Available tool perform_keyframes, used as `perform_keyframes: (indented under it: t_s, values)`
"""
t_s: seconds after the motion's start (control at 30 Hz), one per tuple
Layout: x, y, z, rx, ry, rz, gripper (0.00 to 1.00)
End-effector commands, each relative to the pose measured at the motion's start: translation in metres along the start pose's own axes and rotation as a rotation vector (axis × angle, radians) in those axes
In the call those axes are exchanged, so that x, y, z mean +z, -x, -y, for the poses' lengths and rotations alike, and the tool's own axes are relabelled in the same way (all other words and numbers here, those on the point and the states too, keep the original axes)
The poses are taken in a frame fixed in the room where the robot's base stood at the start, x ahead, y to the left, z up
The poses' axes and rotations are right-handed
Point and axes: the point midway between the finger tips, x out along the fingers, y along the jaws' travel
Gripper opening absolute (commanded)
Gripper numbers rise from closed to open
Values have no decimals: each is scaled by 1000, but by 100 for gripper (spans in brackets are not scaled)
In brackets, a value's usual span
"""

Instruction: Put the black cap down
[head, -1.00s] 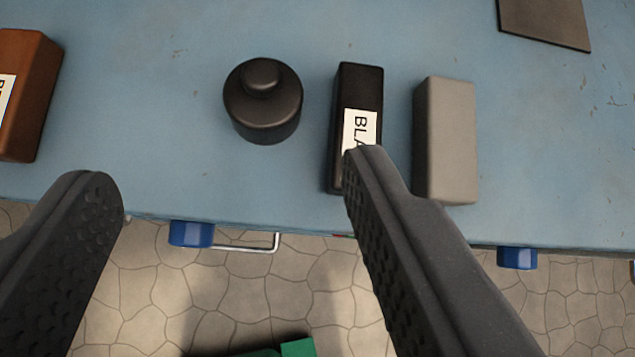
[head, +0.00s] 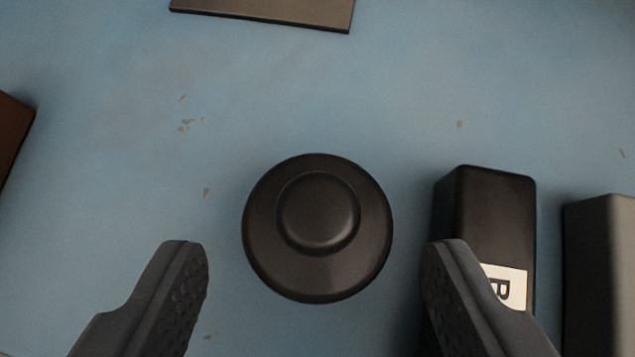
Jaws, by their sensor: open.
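The black cap (head: 318,270) is a round, dark piece with a raised knob on top. It sits upright on the blue table (head: 120,150), near the middle of the head view. My gripper (head: 312,255) is open and empty, with one finger to the left of the cap and one to the right. Clear gaps show between the cap and both fingers. The fingertips reach about the cap's near half in the picture. How high the fingers are above the table is hard to tell.
A black block with a white label (head: 480,215) stands close right, partly behind my right finger. A grey block (head: 600,270) is beyond it at the right edge. A brown block (head: 12,130) shows at the left edge. A dark flat plate (head: 265,12) lies at the back.

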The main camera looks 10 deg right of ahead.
Motion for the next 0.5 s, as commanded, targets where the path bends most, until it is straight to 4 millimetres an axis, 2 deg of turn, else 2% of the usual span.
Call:
perform_keyframes:
  t_s: [0.3, 0.5]
  values:
    - [0, -39, -2, 0, -1, 1, 59]
    - [-1, -48, -2, 0, -1, 1, 59]
